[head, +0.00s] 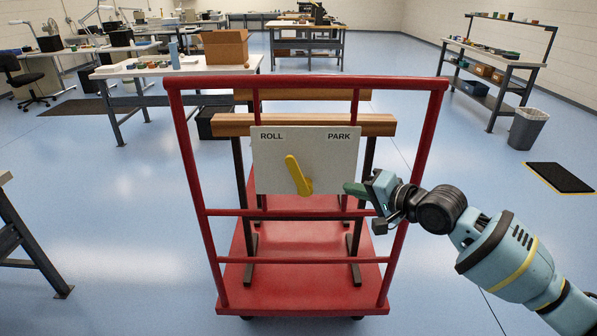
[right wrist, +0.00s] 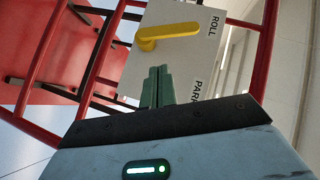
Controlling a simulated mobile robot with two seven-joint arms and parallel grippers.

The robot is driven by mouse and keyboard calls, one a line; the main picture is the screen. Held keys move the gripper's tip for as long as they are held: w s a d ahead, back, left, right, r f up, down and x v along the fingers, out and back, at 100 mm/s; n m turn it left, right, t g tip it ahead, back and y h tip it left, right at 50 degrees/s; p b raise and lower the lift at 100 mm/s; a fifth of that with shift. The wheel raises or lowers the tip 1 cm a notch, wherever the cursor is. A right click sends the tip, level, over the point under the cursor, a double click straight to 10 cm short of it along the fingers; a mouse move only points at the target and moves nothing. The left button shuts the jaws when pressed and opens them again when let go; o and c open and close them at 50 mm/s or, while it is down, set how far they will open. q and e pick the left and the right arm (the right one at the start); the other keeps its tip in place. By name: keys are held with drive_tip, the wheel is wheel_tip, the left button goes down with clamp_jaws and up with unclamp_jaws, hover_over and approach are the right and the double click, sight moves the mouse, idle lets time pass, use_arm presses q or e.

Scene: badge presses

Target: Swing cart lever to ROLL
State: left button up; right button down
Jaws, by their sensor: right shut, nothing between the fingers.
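The red cart (head: 290,290) stands in front of me with a pale panel (head: 265,178) marked ROLL at the left and PARK at the right. A yellow lever (head: 297,175) is on the panel; its long arm leans up and slightly left, between the two labels and nearer ROLL. It also shows in the right wrist view (right wrist: 168,34). My right gripper (head: 350,188) is shut and empty, with its green fingers to the right of the lever, below PARK, apart from the lever. It shows shut in the right wrist view (right wrist: 158,75). My left gripper is not in view.
Red rails of the cart frame (head: 300,213) run around the panel, with wooden beams (head: 225,124) behind it. A table with a cardboard box (head: 226,47) stands at the back left. A grey bin (head: 527,128) and a dark mat (head: 560,178) are at the right. Blue floor is open around the cart.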

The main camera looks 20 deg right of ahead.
sight(310, 166)
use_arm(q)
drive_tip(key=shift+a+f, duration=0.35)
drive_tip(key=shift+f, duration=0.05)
use_arm(e)
drive_tip(key=shift+m+t, duration=0.3)
drive_tip(key=shift+m, duration=0.3)
drive_tip(key=r, duration=0.1)
drive_tip(key=w+r, duration=0.1)
drive_tip(key=r, duration=0.1)
drive_tip(key=d+r, duration=0.1)
drive_tip(key=shift+w+r, duration=0.25)
drive_tip(key=shift+r, duration=0.15)
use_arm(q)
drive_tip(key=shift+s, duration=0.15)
use_arm(e)
drive_tip(key=shift+w, duration=0.15)
